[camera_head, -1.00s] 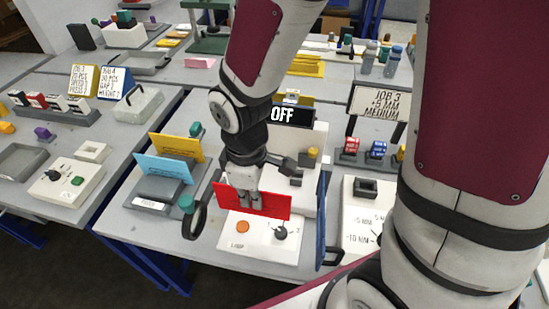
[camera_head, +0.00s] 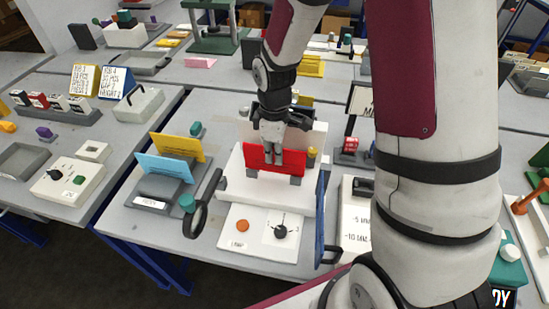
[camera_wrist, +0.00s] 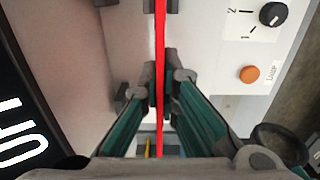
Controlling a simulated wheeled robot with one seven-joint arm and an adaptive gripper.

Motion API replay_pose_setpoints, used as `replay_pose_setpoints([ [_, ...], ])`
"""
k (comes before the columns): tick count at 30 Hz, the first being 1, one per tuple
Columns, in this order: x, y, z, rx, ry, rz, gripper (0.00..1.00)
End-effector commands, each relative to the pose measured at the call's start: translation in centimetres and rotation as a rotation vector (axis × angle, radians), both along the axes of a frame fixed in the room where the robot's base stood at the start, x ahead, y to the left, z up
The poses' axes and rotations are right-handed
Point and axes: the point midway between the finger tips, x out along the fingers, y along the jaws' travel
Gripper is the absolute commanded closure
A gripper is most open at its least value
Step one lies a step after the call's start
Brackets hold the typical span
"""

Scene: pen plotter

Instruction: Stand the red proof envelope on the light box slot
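The red proof envelope (camera_head: 258,158) is upright in my gripper (camera_head: 272,160); in the wrist view the envelope (camera_wrist: 160,40) shows edge-on as a thin red strip between the two fingers (camera_wrist: 160,88). My gripper is shut on it from above. The envelope is over the white light box (camera_head: 235,188), its lower edge at the small grey holders (camera_head: 295,180) of the slot. In the wrist view, grey holder pieces (camera_wrist: 171,58) flank the strip. I cannot tell whether its lower edge rests in the slot. The "OFF" sign (camera_wrist: 22,135) shows in the wrist view.
A control panel with an orange button (camera_head: 242,226) and a black knob (camera_head: 280,232) lies in front. A dark blue panel (camera_head: 320,215) stands close on the right.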

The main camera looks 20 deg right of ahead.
Motion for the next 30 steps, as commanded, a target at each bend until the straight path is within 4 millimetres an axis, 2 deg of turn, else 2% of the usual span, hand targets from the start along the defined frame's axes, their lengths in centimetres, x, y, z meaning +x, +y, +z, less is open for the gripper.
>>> replay_pose_setpoints([
  [1,-0.1,0.0,-0.9,0.0,0.005,0.001,1.0],
  [4,-0.1,0.0,-1.8,-0.001,0.003,0.001,1.0],
  [15,0.0,0.0,-2.2,0.0,0.0,0.0,1.0],
  [18,0.0,0.0,-2.1,0.0,0.0,0.0,0.76],
  [30,0.0,0.0,-1.6,0.0,-0.001,0.0,0.75],
])
